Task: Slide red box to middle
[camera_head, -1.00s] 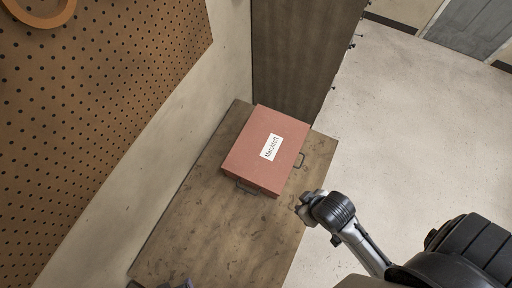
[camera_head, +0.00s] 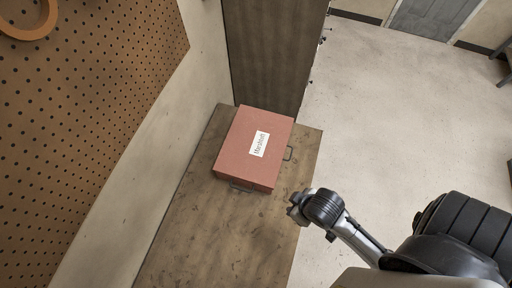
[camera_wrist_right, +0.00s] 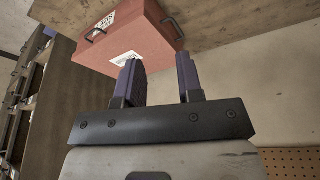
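The red box (camera_head: 252,148) with a white label sits at the far end of the wooden table (camera_head: 225,245), close to the brown cabinet panel. It has a dark handle on its near side and another on its right side. My right gripper (camera_head: 299,204) is at the table's right edge, near the box but apart from it in the head view. In the right wrist view the red box (camera_wrist_right: 125,35) is beyond the fingertips, and the right gripper (camera_wrist_right: 160,80) is open with nothing between its fingers. My left gripper is out of view.
A tall brown cabinet panel (camera_head: 275,55) stands behind the box. A wall with a pegboard (camera_head: 90,100) runs along the left of the table. The near part of the table is clear. Open floor (camera_head: 390,120) lies to the right.

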